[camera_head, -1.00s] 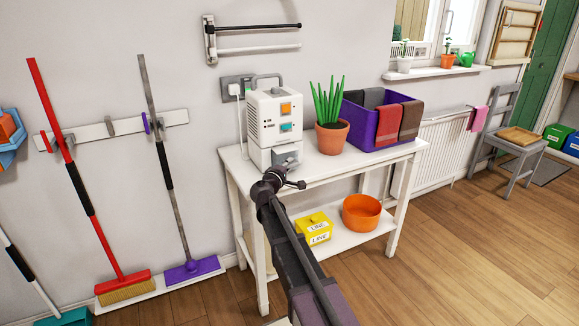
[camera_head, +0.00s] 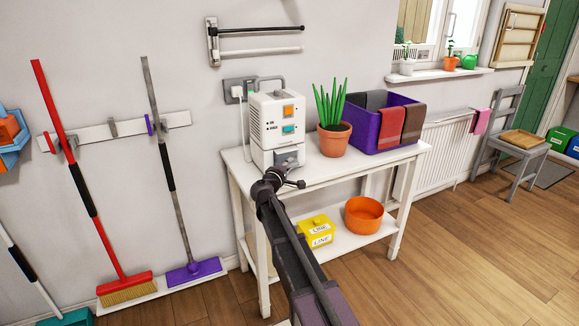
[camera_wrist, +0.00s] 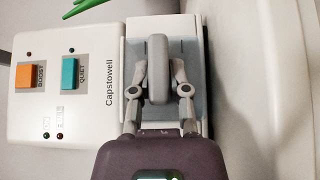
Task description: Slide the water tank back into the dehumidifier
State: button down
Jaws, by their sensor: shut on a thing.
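The dehumidifier (camera_head: 276,118) is a white box with an orange and a teal button, standing on the left end of the white table. Its grey water tank (camera_head: 289,157) shows low in its front; in the wrist view the tank (camera_wrist: 194,75) sits in the opening beside the "Capstowell" lettering. I cannot tell how deep it sits. My gripper (camera_wrist: 158,78) has one finger on each side of the tank's upright grey handle (camera_wrist: 158,52) and is shut on it. In the head view my gripper (camera_head: 287,172) is partly hidden by my wrist, in front of the tank.
A potted plant (camera_head: 333,139) stands close to the right of the dehumidifier, then a purple crate (camera_head: 370,137) with towels. A yellow box (camera_head: 316,232) and an orange bowl (camera_head: 363,215) are on the lower shelf. A plug and cord (camera_head: 237,91) are behind the dehumidifier.

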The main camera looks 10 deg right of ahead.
jog(key=shift+w+a, duration=0.2)
jog(key=shift+w, duration=0.4)
jog(key=shift+w+a, duration=0.2)
jog(key=shift+w, duration=0.4)
jog(key=c, duration=0.5)
grip_release()
jog(key=shift+c, duration=0.2)
jog(key=shift+v, duration=3.75)
jog(key=shift+r, duration=0.1)
jog(key=shift+s, duration=0.1)
